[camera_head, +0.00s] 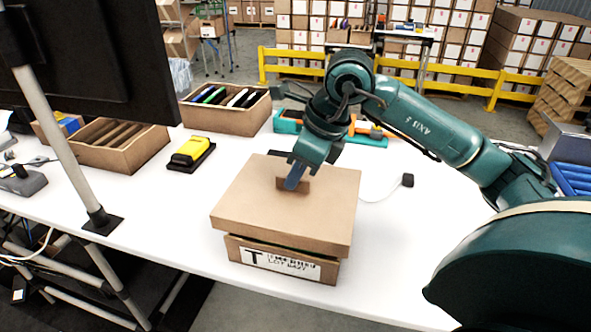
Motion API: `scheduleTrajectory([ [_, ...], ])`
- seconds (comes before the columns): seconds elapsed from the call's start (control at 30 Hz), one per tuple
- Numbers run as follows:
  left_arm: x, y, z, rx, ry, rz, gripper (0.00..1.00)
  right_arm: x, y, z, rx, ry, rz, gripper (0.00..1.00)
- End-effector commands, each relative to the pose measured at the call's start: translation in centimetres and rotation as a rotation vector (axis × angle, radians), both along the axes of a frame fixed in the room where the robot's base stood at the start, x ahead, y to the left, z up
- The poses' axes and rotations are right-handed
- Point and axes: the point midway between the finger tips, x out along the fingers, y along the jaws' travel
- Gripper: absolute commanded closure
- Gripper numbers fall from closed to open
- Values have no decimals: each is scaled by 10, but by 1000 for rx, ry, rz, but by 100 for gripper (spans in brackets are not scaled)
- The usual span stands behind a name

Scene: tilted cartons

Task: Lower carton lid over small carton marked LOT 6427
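A brown carton lid (243,198) is over a small brown carton (328,273) on the white table. The carton's front has a white label with a large T and smaller print that is hard to read. A narrow dark gap shows between the lid's front edge and the carton; I cannot tell whether they touch at the back. My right gripper (293,184) points down at the middle of the lid top, with its fingers at a small brown grip block (304,186). The fingers look closed on this block, partly hiding it. My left gripper is out of view.
A yellow and black device (191,152) and open boxes of files (226,113) stand at the back left. A teal tray (369,138) with tools is behind the lid. A dark monitor (90,60) on a pole stands at left.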

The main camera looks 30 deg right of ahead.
Motion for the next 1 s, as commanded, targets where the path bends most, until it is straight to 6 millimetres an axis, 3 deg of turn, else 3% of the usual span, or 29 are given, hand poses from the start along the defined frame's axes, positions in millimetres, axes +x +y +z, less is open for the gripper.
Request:
scheduleTrajectory([
  [0.6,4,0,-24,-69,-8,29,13,0,0,-47,0,0,1,100],
  [1.0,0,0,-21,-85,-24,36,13,0,0,-54,0,0,0,100],
])
